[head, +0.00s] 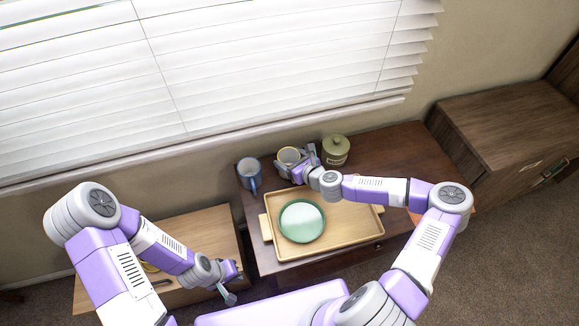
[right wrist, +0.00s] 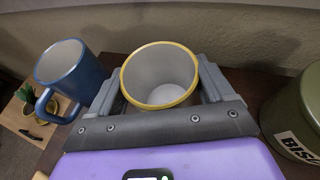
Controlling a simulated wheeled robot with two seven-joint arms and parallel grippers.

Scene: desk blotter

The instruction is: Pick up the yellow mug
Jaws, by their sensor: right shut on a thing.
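The yellow mug (head: 288,156) is at the back of the dark desk, near the wall. In the right wrist view the mug (right wrist: 160,76) has a yellow rim, a pale empty inside, and its opening faces up. My right gripper (head: 300,162) is shut on it, with one finger on each side of the mug. The mug's base is hidden, so I cannot tell whether it touches the desk. My left gripper (head: 229,290) hangs low at the left, by the lower wooden surface, far from the mug; its jaw opening is unclear.
A blue mug (head: 250,175) stands to the left, also in the right wrist view (right wrist: 60,68). A green lidded canister (head: 336,151) stands close on the right. A wooden tray (head: 352,226) with a green plate (head: 302,221) lies in front. Window blinds (head: 200,70) hang behind.

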